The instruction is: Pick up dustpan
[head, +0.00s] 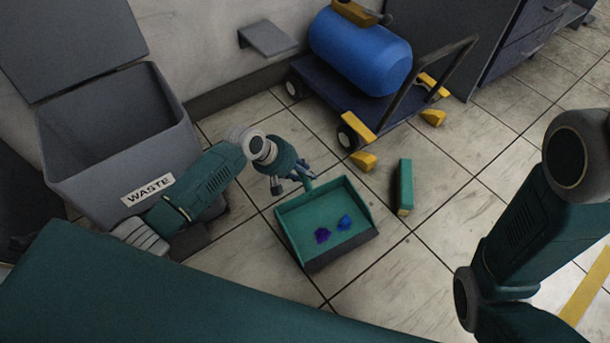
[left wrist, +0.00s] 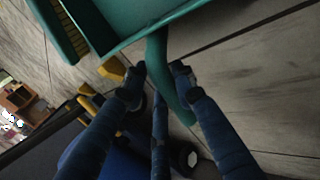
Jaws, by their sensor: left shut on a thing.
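The green dustpan (head: 297,222) is in the middle of the head view, at floor level; whether it touches the floor is hard to tell. Two crumpled pieces, one purple (head: 322,235) and one blue (head: 345,222), lie in it. Its handle points up and left toward the wall. My left gripper (head: 304,178) is shut on this handle. In the left wrist view, the fingers (left wrist: 160,74) sit on both sides of the curved green handle (left wrist: 174,98), with the pan (left wrist: 128,14) above. My right arm shows at the right; its gripper is out of view.
A grey waste bin (head: 115,150), open at the top, stands left of the dustpan. A green brush (head: 405,184) with yellow bristles stands right of it. A cart with a blue tank (head: 360,52) and yellow wheel chocks (head: 363,161) is behind. Tiled floor lies clear in front.

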